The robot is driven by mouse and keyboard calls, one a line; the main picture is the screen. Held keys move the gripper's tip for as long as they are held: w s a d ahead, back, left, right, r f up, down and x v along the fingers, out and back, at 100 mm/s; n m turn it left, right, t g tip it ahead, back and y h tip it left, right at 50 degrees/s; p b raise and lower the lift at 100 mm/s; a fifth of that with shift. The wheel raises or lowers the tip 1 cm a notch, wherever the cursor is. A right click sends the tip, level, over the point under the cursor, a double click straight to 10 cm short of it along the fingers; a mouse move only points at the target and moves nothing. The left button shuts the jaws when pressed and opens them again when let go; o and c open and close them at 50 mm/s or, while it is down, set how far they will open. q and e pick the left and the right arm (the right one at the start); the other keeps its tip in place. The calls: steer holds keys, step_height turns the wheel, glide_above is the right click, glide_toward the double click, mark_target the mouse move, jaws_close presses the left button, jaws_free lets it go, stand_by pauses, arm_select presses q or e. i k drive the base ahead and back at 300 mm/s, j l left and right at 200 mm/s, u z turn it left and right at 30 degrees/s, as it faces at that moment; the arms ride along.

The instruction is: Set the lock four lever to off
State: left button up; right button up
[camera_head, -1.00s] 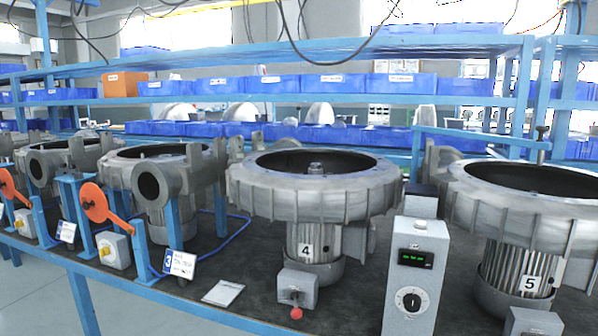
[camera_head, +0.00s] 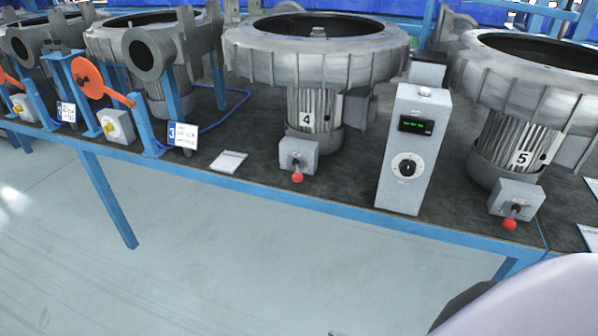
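The blower marked 4 (camera_head: 315,55) stands on the bench at the centre. On its front is a small grey box (camera_head: 299,153) with a short lever that ends in a red ball (camera_head: 297,177). The lever points down, with the ball just below the box. The lettering on the box is too small to read. No gripper shows in the head view. A pale rounded part of my own body fills the bottom right corner, well away from the lever.
A grey control box (camera_head: 407,150) with a green display and dial stands right of blower 4. Blower 5 (camera_head: 522,83) has a similar red-ball lever (camera_head: 510,224). An orange lever (camera_head: 90,85) is at left. A white card (camera_head: 229,161) lies on the bench. Floor in front is clear.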

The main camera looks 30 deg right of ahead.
mark_target(297, 177)
steer(key=i+j+z, duration=0.3)
steer(key=i, duration=0.2)
steer(key=i+j+z, duration=0.3)
steer(key=i+j, duration=0.15)
steer(key=j, duration=0.1)
